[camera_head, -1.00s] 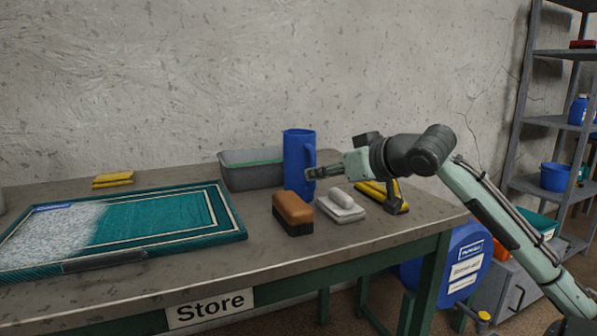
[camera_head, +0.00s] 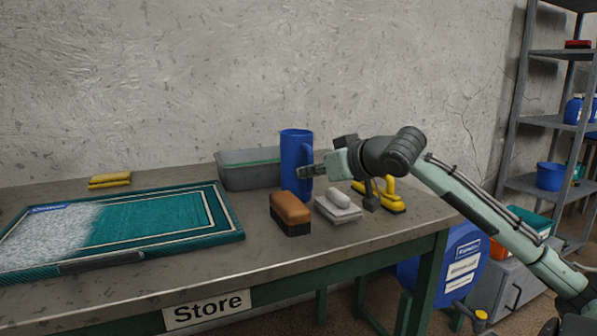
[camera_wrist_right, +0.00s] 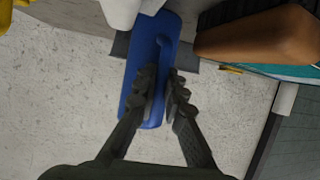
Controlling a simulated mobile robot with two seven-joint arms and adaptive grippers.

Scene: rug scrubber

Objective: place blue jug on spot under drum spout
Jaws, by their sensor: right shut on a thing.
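The blue jug (camera_head: 295,150) stands upright at the back of the table, in front of the grey tub, with its handle towards the right. My right gripper (camera_head: 306,172) is shut on the jug at its handle side. In the right wrist view both fingers (camera_wrist_right: 165,95) close around the handle, with the jug's blue body (camera_wrist_right: 140,75) behind them. The blue drum (camera_head: 462,262) lies low, to the right of and beyond the table leg. Its yellow tap (camera_head: 481,315) is near the bottom edge. The spot under the spout cannot be made out. My left gripper is not in view.
A brown brush (camera_head: 291,210) and a white-grey scrubber (camera_head: 338,206) stand close in front of the jug. Yellow-handled tools (camera_head: 389,197) lie below my right wrist. A grey tub (camera_head: 245,172) is behind the jug; a teal rug (camera_head: 160,223) covers the left.

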